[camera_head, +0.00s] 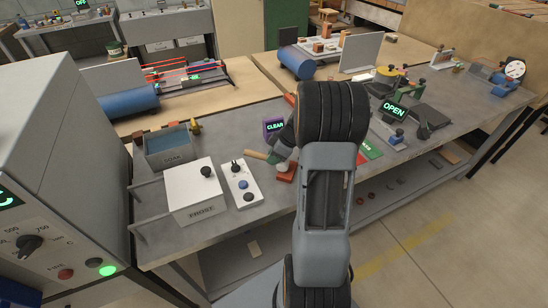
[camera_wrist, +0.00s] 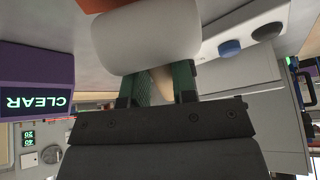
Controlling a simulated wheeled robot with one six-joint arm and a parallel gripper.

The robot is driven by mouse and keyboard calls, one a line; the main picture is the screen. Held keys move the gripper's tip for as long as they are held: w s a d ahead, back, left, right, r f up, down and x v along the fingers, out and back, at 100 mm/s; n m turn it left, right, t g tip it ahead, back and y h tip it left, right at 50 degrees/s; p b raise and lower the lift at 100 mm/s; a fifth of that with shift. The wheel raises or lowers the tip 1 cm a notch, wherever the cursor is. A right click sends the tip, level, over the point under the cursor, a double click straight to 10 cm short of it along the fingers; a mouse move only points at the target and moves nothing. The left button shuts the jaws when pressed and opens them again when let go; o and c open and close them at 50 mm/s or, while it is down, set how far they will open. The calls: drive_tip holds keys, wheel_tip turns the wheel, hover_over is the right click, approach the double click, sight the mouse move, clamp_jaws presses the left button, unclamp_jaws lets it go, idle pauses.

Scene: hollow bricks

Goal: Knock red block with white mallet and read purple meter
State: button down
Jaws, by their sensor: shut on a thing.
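My gripper (camera_head: 282,147) is shut on the wooden handle (camera_wrist: 160,78) of the white mallet (camera_wrist: 147,38). In the wrist view the mallet's white head lies just beyond my green fingers. In the head view the handle (camera_head: 256,155) sticks out to the left, and the head is mostly hidden by my arm. The red block (camera_head: 286,173) lies on the bench just in front of my gripper; its edge shows past the mallet head in the wrist view (camera_wrist: 105,4). I cannot tell whether they touch. The purple meter (camera_head: 273,125) stands behind and reads CLEAR, also in the wrist view (camera_wrist: 32,85).
A white control box (camera_head: 241,184) with knobs and the white FROST box (camera_head: 195,192) stand left of the red block. The SOAK tank (camera_head: 172,148) is farther left. A green OPEN display (camera_head: 394,109) and other devices stand right.

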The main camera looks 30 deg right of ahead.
drive_tip(key=shift+r+p, duration=0.95)
drive_tip(key=shift+r, duration=2)
